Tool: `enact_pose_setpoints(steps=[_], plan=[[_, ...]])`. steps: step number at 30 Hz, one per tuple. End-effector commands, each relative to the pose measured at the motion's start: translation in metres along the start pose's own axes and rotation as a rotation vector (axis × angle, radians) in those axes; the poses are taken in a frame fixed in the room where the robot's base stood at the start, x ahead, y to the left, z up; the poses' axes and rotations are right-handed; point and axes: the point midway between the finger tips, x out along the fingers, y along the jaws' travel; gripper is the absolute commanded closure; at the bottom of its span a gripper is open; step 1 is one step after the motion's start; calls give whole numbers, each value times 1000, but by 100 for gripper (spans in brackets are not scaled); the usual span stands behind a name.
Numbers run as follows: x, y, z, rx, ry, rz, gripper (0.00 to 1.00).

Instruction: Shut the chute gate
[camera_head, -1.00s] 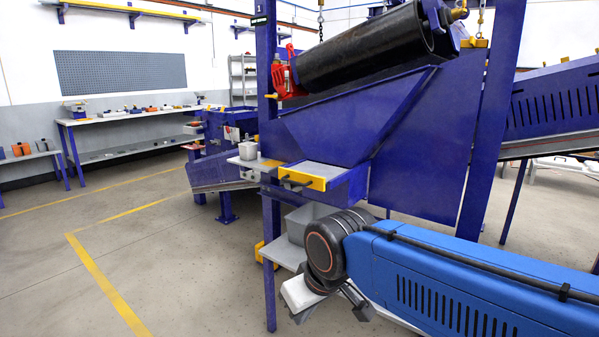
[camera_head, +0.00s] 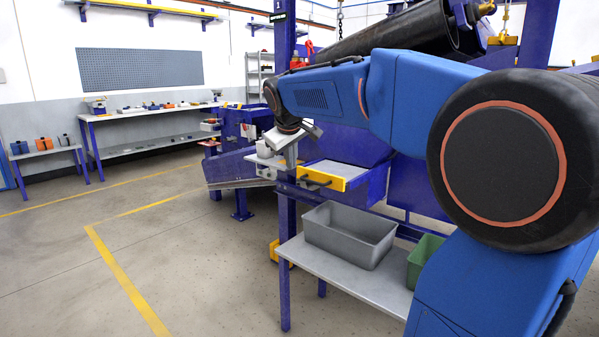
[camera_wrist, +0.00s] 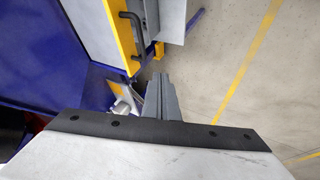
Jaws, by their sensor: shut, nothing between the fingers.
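The chute gate (camera_head: 349,172) has a yellow front bar with a black handle (camera_head: 313,182) and a pale grey plate behind it. It sits at the mouth of the blue chute, its grey plate showing between the bar and the chute. In the wrist view the yellow bar (camera_wrist: 117,42) and black handle (camera_wrist: 131,30) are at the upper left. My gripper (camera_head: 288,162) is shut and empty, just left of the gate's front in the head view.
A grey bin (camera_head: 345,236) and a green bin (camera_head: 424,252) stand on a low shelf (camera_head: 330,283) below the gate. A small pale ledge (camera_head: 262,162) lies left of the gate. Blue frame posts (camera_head: 286,260) stand close by. The floor at left is clear.

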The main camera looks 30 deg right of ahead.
Motion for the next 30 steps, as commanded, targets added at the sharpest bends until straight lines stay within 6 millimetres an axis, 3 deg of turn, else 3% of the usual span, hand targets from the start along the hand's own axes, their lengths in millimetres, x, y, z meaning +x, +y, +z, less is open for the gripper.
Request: enact_pose_setpoints(steps=[4, 11, 26, 30], plan=[[7, 12, -17, -13, 2, 18, 100], [24, 15, -21, -17, 1, 22, 100], [110, 16, -20, -18, 0, 21, 100], [118, 35, -21, -14, 3, 23, 100]])
